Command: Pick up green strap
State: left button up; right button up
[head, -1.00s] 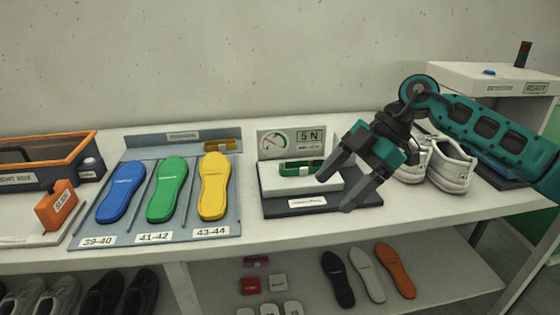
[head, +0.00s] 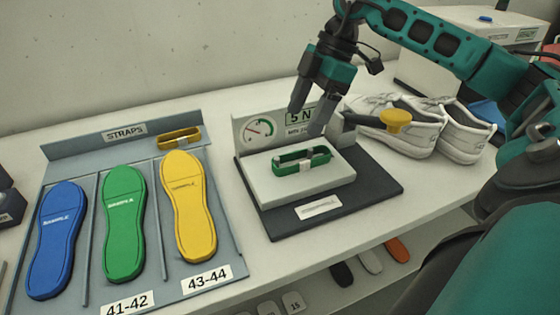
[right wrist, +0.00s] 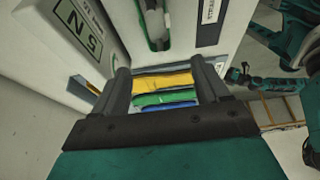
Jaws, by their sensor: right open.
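The green strap (head: 302,160), a closed loop with a pale clip at its front, lies on the white block of the force gauge stand (head: 268,193). It also shows at the top of the right wrist view (right wrist: 168,42), partly cut off. My right gripper (head: 308,119) is open and empty, pointing down just behind and above the strap, near the gauge display, and apart from the strap. Its two fingers frame the distant insoles in the right wrist view. A small teal and dark arm end, likely my left (right wrist: 240,76), shows there; its jaws are too small to read.
The gauge panel (head: 258,129) stands upright behind the strap. A yellow-knobbed clamp (head: 395,120) and white shoes (head: 465,140) are on the right. A grey tray (head: 150,205) with insoles and a yellow strap (head: 180,139) is on the left.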

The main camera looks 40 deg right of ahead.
aim_at(288, 154)
jog(key=b+x, duration=0.1)
jog(key=x, duration=0.9)
jog(key=shift+f, duration=0.15)
jog(key=shift+c, duration=0.4)
jog(key=shift+d, duration=0.1)
jog(key=c, duration=1.1)
